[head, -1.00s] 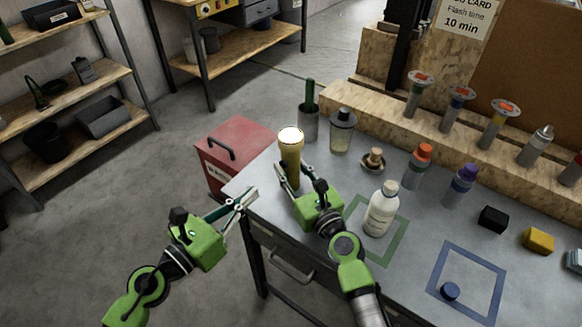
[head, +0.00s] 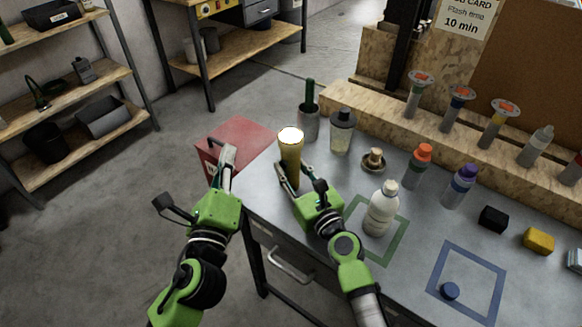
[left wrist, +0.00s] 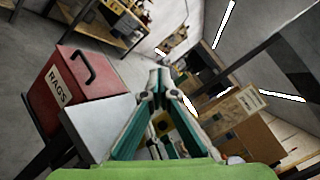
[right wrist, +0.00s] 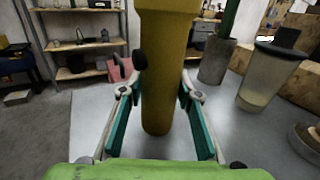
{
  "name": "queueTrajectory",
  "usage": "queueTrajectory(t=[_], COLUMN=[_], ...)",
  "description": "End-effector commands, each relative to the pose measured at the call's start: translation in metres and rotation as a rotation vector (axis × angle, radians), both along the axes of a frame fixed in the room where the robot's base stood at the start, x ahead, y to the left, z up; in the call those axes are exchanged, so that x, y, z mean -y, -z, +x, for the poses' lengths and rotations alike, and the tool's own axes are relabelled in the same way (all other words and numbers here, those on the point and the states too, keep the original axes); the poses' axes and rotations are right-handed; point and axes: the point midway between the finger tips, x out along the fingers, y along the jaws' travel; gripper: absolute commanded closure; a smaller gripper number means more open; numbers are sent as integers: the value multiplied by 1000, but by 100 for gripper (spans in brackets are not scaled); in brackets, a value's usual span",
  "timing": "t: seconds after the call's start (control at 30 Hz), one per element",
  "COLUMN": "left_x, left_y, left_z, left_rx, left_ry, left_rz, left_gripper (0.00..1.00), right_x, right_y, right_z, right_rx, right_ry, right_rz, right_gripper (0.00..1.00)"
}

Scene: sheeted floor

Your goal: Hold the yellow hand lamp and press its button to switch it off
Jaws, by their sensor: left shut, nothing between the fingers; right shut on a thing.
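The yellow hand lamp (head: 290,155) stands upright near the far left corner of the workbench, its top glowing bright white. My right gripper (head: 300,178) is shut on the lamp's body. In the right wrist view the lamp (right wrist: 164,75) stands between the fingers, and a round black button (right wrist: 140,60) sticks out on its left side. My left gripper (head: 226,155) is shut and empty, left of the lamp and apart from it, in front of the red box. In the left wrist view its fingertips (left wrist: 159,75) meet.
A red rags box (head: 245,140) stands beyond the bench's left edge. Behind the lamp are a grey cup (head: 309,125) and a lidded clear beaker (head: 341,135). A white bottle (head: 381,210) stands right of my right gripper, on a green square outline.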

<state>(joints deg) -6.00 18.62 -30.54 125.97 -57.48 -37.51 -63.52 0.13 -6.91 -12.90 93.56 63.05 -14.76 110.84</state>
Motion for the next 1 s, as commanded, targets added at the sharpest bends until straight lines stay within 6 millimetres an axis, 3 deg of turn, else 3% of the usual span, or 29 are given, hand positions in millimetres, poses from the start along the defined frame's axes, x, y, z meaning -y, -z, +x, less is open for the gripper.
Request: queueTrajectory(t=[0.3, 0.6, 0.77, 1.0], left_x=[20, 38, 46, 66], left_y=[50, 75, 76, 76], left_z=[-24, -45, -38, -11], left_rx=[-350, -518, -525, -524], left_ry=[-113, -130, -130, -131], left_rz=[-257, -309, -311, -310], left_gripper=[100, 100, 100, 100], right_x=[0, 0, 0, 0], right_y=[1, 1, 1, 0], right_z=[0, 0, 0, 0], right_rx=[-1, -1, -1, -1], right_ry=[0, 0, 0, 0], right_rz=[0, 0, 0, 0], right_gripper=[94, 94, 94, 94])
